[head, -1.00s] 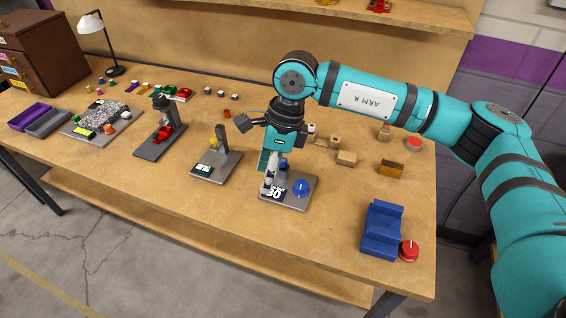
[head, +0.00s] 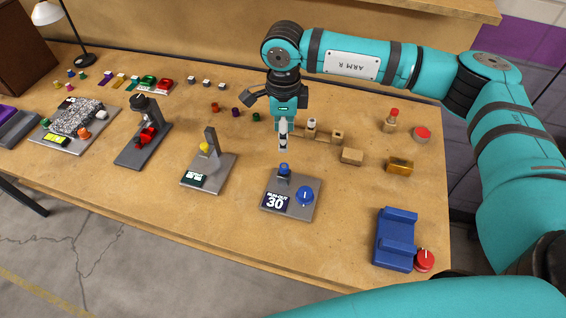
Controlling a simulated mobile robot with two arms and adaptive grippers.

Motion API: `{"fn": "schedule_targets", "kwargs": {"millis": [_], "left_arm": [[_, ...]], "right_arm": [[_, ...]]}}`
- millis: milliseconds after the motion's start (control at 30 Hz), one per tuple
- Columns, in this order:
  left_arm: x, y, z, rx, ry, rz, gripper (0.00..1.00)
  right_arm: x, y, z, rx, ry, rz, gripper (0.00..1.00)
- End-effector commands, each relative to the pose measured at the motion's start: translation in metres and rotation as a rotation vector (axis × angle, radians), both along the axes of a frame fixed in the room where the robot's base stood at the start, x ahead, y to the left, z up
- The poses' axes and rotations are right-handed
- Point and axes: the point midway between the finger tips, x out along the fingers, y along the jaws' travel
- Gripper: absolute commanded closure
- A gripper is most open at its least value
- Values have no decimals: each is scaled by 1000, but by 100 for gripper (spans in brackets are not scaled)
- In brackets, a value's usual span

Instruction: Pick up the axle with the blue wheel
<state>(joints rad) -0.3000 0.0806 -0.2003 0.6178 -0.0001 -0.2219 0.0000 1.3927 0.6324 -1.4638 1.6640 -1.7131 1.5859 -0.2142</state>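My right gripper (head: 283,148) points down in the head view, raised above the table behind the grey plate (head: 271,210) with the "30" display. Its pale fingers look close together, but I cannot tell whether they are shut. No blue wheel shows clearly between them. A small blue round piece (head: 284,169) sits on a dark post at the back of that plate, just below the fingertips in the picture. I cannot tell whether it is the axle's blue wheel. A larger blue dial (head: 304,195) sits on the plate's right side. My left gripper is not in view.
Wooden blocks (head: 351,156) and a brown box (head: 399,166) stand to the right. A blue cradle (head: 396,239) and red button (head: 424,260) are at the front right. A grey stand with a yellow piece (head: 204,147) is on the left. Small coloured cylinders (head: 235,112) lie behind it.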

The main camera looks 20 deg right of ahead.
Motion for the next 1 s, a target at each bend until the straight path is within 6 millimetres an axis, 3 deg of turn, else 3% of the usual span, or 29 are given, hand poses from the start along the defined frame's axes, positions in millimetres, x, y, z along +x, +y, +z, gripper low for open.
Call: {"fn": "schedule_targets", "kwargs": {"millis": [167,333,567,733,833,1000], "left_arm": [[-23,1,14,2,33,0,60],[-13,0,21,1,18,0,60],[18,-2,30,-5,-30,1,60],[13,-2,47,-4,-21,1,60],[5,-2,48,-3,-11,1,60],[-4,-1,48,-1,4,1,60]], "right_arm": [[-1,0,-37,-1,4,0,50],[-1,0,-64,0,2,1,50],[-1,-1,-79,0,2,0,50],[-4,-3,-103,-1,3,1,50],[-3,-3,-118,-1,1,0,50],[-3,-2,-127,1,-1,1,50]]}}
